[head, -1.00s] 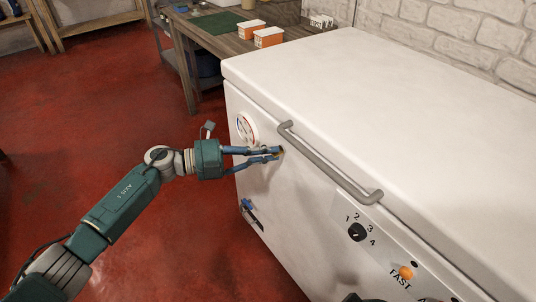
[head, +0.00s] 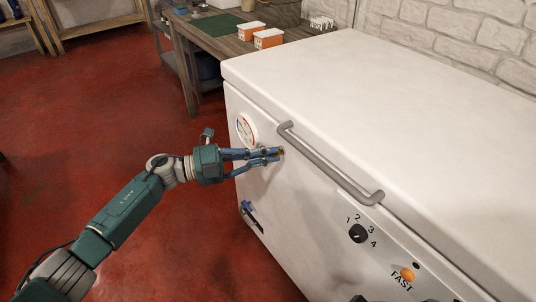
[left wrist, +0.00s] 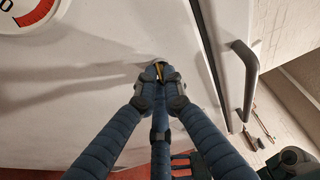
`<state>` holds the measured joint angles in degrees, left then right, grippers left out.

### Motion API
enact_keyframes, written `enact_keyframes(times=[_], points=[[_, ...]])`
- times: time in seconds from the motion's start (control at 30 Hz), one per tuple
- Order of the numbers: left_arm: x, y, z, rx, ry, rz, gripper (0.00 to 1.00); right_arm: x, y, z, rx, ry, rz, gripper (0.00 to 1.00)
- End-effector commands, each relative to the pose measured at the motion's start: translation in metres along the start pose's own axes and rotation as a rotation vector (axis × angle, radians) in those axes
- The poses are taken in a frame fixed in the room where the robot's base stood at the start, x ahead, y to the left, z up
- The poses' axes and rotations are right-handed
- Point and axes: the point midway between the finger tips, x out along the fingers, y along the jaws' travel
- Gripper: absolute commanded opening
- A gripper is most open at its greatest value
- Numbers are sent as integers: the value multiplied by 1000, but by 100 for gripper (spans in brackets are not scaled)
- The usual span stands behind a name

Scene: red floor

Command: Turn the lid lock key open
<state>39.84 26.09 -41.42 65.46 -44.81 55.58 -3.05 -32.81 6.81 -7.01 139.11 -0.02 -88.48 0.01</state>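The chest freezer (head: 300,215) is white, with its lid (head: 380,90) down. The lid lock key (left wrist: 158,72) is a small brass-coloured piece on the front wall, between my fingertips in the left wrist view. In the head view only a bit of brass (head: 282,150) shows at the fingertips, near the upper end of the lid handle. My left gripper (head: 277,153) reaches the front wall from the left, and its fingers are closed around the key; it also shows in the left wrist view (left wrist: 160,92). Most of the key and the lock are hidden by the fingers.
A grey bar handle (head: 330,165) sits close right of my left gripper. A round gauge (head: 246,130) is just left of it. A blue-handled fitting (head: 249,212), a numbered knob (head: 358,233) and an orange light (head: 407,274) are lower. A workbench (head: 222,40) stands behind.

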Motion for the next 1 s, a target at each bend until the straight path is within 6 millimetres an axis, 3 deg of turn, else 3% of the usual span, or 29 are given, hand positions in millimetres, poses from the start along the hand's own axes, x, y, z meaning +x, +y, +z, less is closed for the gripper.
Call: enact_keyframes(times=[0.03, 0.1, 0.47, 0.57, 1.0], points=[[-1, 0, 1, -1, -3, 0, 16, 0, 0, 0, 0, 0, 0, 40], [-1, 0, 1, 0, -3, 0, 27, 0, 0, 0, 0, 0, 0, 40], [-5, 0, 1, 0, -2, 1, 27, -1, 0, -2, 0, 6, 0, 40], [-17, 1, 1, 0, -2, 2, 27, 0, 0, -2, 0, 5, 0, 40], [-104, 1, 1, -1, -3, 3, 27, 0, 0, -1, 0, 3, 0, 40]])
